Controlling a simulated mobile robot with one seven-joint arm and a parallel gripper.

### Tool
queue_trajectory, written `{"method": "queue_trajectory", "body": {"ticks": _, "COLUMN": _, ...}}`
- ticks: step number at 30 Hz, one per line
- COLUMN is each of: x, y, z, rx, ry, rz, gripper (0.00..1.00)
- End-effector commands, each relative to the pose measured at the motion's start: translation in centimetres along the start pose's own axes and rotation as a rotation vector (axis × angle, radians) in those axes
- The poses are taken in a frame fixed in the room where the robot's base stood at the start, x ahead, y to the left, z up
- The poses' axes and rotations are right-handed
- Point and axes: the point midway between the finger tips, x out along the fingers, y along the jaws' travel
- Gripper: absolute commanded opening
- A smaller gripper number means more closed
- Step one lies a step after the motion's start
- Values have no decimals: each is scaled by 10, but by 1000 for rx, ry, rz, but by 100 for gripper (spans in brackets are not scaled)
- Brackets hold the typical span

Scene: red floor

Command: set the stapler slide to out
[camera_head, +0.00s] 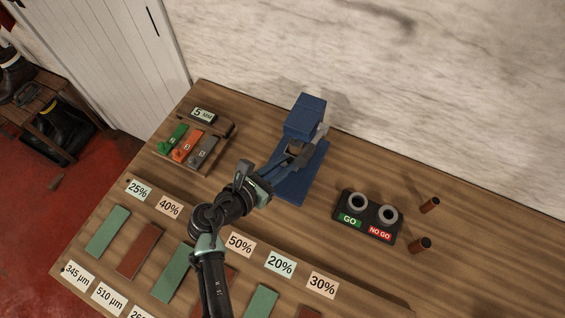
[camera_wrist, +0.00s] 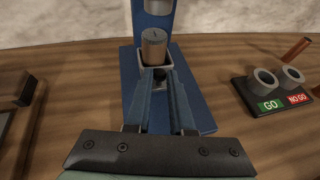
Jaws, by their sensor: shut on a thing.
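The blue stapler (camera_head: 305,115) looks like an upright press on a flat blue base and stands near the wall. In the wrist view its base (camera_wrist: 195,110) lies beneath my fingers. A pale-rimmed slide (camera_wrist: 143,69) with a metal cylinder (camera_wrist: 154,46) in it sits below the stapler's head. My gripper (camera_head: 283,160) reaches in over the front of the base. In the wrist view my gripper (camera_wrist: 159,85) is shut on a small dark knob (camera_wrist: 159,76) at the slide's front. The fingers partly hide the knob and the slide's front.
A GO/NO GO gauge block (camera_head: 367,215) stands right of the stapler, with two brown pins (camera_head: 420,244) beyond it. A rack with coloured handles (camera_head: 183,147) stands to the left. Coloured strips (camera_head: 140,248) and percentage cards (camera_head: 240,243) lie along the front. The wall is close behind.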

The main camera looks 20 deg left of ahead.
Motion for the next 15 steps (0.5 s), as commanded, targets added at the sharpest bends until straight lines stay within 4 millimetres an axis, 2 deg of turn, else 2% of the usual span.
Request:
{"method": "queue_trajectory", "body": {"ticks": 4, "x": -9, "y": -2, "z": -2, "rx": -3, "ry": 2, "rz": 1, "gripper": 0}}
{"method": "queue_trajectory", "body": {"ticks": 10, "x": -48, "y": -12, "z": -16, "rx": -5, "ry": 5, "rz": 3, "gripper": 0}}
{"method": "queue_trajectory", "body": {"ticks": 15, "x": -66, "y": -19, "z": -26, "rx": -1, "ry": 2, "rz": 1, "gripper": 0}}
